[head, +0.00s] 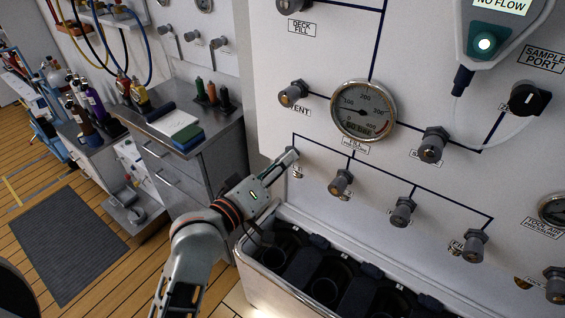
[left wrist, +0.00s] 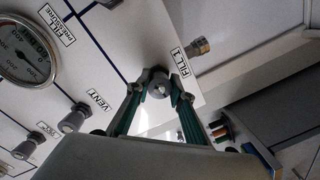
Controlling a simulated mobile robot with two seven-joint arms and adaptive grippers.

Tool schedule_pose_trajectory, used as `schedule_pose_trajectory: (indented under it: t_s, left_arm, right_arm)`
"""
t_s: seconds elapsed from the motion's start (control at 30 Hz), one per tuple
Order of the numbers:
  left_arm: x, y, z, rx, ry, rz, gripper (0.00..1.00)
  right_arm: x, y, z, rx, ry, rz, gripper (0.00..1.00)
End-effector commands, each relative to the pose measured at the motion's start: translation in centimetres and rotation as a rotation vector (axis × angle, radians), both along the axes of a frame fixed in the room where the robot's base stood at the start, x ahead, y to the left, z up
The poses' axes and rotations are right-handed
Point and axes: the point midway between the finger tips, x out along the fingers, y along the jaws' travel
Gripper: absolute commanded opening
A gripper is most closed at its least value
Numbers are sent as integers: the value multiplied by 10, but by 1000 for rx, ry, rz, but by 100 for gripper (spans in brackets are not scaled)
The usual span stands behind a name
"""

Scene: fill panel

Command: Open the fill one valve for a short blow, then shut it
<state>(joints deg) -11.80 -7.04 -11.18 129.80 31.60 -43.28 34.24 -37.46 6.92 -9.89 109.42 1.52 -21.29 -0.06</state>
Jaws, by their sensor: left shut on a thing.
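The fill one valve (left wrist: 159,89) is a grey knob on the white panel, beside the label FILL 1 (left wrist: 182,62) in the left wrist view. My left gripper (left wrist: 160,92) is shut on this knob, one finger on each side. In the head view my left gripper (head: 288,158) reaches the leftmost knob of the lower row and hides most of it. The fill pressure gauge (head: 363,111) is round, with a dark needle, above the row. A grey handheld unit (head: 490,45) at the upper right reads NO FLOW. My right gripper is not in view.
Other knobs sit close by: the vent knob (head: 292,94) above and the second lower knob (head: 341,182) to the right. An open bin with dark round slots (head: 262,272) stands below the panel. A grey drawer cabinet (head: 190,165) with bottles is at left.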

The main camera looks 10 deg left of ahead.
Motion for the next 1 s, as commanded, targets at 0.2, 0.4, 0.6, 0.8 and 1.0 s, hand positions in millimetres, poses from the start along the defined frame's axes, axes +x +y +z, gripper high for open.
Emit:
schedule_pose_trajectory:
  t_s: [0.2,0.4,0.6,0.8,1.0]
  left_arm:
    - [0,1,0,2,0,2,0]
    - [0,0,0,2,0,1,39]
    - [-1,0,0,2,0,1,39]
    - [-18,8,0,3,1,0,39]
    - [-48,20,3,5,0,0,39]
  right_arm:
    - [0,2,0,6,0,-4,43]
    - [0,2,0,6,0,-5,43]
    - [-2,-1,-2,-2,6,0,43]
    - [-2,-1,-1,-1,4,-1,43]
    - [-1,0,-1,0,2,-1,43]
